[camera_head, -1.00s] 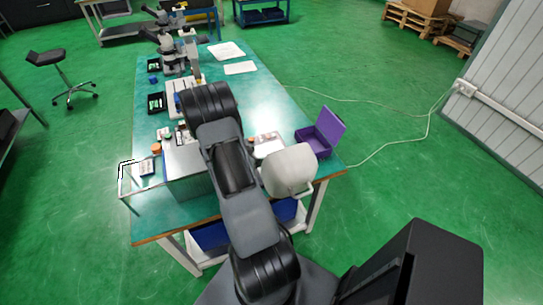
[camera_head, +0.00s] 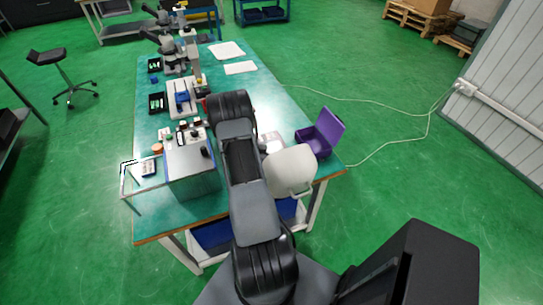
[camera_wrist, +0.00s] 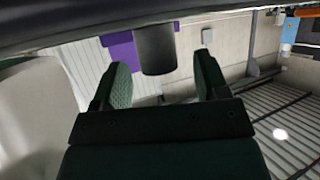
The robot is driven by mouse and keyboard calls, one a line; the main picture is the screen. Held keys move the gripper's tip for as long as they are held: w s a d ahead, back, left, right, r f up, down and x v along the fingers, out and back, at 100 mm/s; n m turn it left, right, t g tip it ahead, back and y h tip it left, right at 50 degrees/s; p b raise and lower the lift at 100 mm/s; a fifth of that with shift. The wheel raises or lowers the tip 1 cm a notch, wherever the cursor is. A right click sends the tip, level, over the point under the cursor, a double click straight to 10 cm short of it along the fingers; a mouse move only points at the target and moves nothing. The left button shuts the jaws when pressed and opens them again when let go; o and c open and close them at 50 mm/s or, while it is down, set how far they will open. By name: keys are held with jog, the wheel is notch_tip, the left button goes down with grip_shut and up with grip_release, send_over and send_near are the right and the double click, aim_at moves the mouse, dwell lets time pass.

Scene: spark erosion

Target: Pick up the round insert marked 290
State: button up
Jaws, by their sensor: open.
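No round insert marked 290 can be made out in either view; any marking is too small to read. My gripper (camera_wrist: 158,80) shows in the wrist view with its two green-padded fingers apart and nothing between them. A dark cylinder shows beyond the fingers, with a purple surface behind it. In the head view my arm reaches over the near part of the green table (camera_head: 215,205), and the gripper itself is hidden there.
A purple open box (camera_head: 322,135) stands at the table's right edge. A grey block-like machine (camera_head: 190,165) with small items on top stands left of my arm. Microscopes (camera_head: 172,50) and white sheets (camera_head: 240,68) lie farther back. A stool (camera_head: 60,70) stands left on the floor.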

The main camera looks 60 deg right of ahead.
grip_shut()
dwell(0.6)
